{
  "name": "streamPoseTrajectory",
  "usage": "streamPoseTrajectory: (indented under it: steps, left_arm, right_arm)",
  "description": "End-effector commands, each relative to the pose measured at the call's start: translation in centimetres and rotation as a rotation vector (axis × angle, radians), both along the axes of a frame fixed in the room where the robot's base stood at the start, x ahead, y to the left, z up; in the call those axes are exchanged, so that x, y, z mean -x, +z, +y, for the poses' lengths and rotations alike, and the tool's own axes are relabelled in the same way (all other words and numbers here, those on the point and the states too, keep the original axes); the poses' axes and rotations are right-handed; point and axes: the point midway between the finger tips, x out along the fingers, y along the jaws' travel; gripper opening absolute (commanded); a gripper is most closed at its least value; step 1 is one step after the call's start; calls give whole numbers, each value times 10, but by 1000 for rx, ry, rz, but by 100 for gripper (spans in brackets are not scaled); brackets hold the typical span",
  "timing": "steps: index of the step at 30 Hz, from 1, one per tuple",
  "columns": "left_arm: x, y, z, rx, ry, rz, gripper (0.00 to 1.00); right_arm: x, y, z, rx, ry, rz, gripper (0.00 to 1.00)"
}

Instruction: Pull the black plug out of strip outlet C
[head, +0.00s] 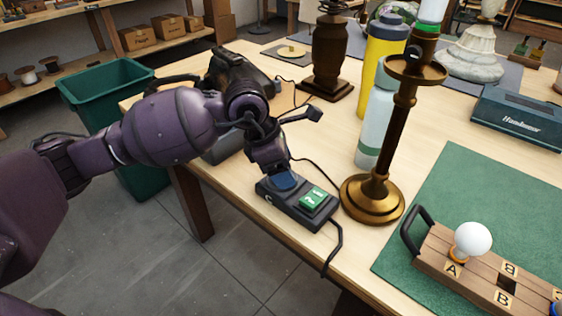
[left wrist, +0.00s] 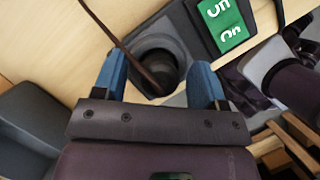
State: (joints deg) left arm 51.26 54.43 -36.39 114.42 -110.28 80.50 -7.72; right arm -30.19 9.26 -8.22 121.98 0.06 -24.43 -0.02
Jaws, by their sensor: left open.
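The dark power strip (head: 288,208) lies near the table's front edge, with a lit green switch (head: 313,198) at its right end. My left gripper (head: 285,182) points down over the strip's left part and hides the outlets there. In the left wrist view its blue fingers (left wrist: 157,80) are open, one on each side of a round black plug (left wrist: 160,62) at the strip. A dark cord (left wrist: 105,25) runs to the plug. The strip (left wrist: 178,28) and green switch (left wrist: 222,22) show beside it. I cannot read the outlet letters. My right gripper is not in view.
A brass lamp (head: 382,196) stands just right of the strip, with a pale bottle (head: 375,125) behind. A wooden bulb carrier (head: 490,270) sits on a green mat (head: 455,185). A green bin (head: 105,90) stands left of the table.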

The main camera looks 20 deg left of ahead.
Motion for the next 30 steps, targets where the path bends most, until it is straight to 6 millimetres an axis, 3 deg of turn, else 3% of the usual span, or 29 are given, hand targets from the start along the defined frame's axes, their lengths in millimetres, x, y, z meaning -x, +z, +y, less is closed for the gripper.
streamPoseTrajectory:
  steps: [4, 14, 30]
  left_arm:
    - [0, 0, 0, 0, 0, 0, 64]
    - [0, 0, 0, 0, 0, 0, 13]
    - [0, 9, 0, 0, 0, -3, 13]
  right_arm:
    - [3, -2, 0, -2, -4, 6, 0]
    - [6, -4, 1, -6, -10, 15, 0]
    - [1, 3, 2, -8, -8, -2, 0]
